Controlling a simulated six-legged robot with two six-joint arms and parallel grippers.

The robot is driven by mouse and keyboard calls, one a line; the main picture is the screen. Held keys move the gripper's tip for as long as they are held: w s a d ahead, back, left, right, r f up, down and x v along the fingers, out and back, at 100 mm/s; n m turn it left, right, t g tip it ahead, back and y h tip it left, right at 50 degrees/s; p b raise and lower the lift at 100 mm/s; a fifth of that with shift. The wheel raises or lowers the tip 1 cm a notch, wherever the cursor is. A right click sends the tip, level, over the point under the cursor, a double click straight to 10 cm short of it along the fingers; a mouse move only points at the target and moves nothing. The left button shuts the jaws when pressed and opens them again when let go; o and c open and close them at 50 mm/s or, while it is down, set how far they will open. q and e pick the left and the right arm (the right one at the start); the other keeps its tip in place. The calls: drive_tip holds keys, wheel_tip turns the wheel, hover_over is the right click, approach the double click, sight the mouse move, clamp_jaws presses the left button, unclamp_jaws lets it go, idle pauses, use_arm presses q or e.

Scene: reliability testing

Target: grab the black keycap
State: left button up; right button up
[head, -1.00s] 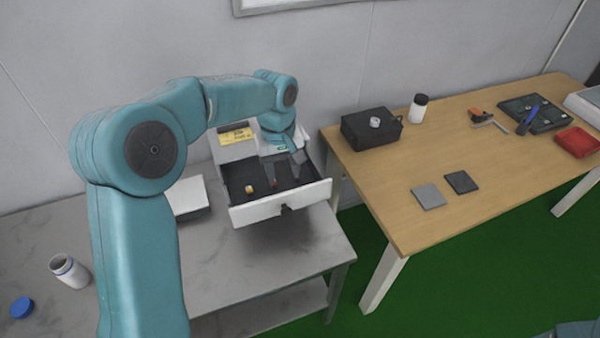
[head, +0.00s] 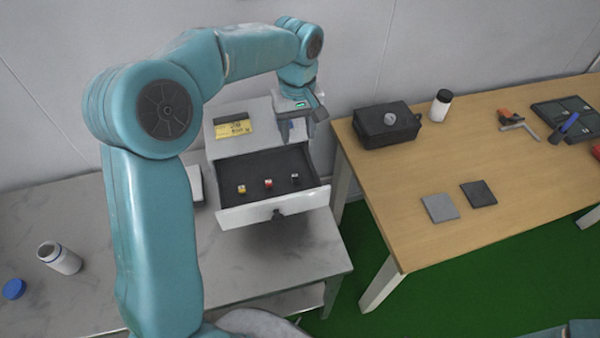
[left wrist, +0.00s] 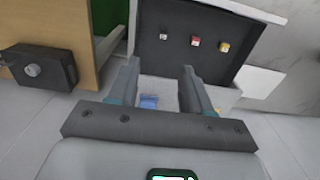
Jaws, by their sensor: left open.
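The black keycap (head: 295,176) lies in the open drawer (head: 300,204), at the right end of a row with a red keycap (head: 268,183) and a yellow keycap (head: 241,189). In the left wrist view the black keycap (left wrist: 163,36) is at the left of the row and hard to tell from the dark drawer floor. My left gripper (head: 299,134) is open and empty above the cabinet top, behind the drawer. Its two fingers (left wrist: 157,84) point toward the drawer in the left wrist view. My right gripper is not in view.
A wooden table (head: 420,165) on the right holds a black box (head: 387,125) and two flat square plates.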

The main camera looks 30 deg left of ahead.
use_arm(q)
hover_over(295, 177)
wheel_tip(295, 177, down, 10)
drive_tip(key=shift+d+f+p, duration=0.1)
drive_tip(key=shift+p, duration=0.35)
drive_tip(key=shift+s+f, duration=0.15)
wheel_tip(295, 177, down, 5)
drive_tip(key=shift+r+p, duration=0.15)
drive_tip(key=shift+p, duration=0.7)
drive_tip(key=shift+f, duration=0.4)
clamp_jaws()
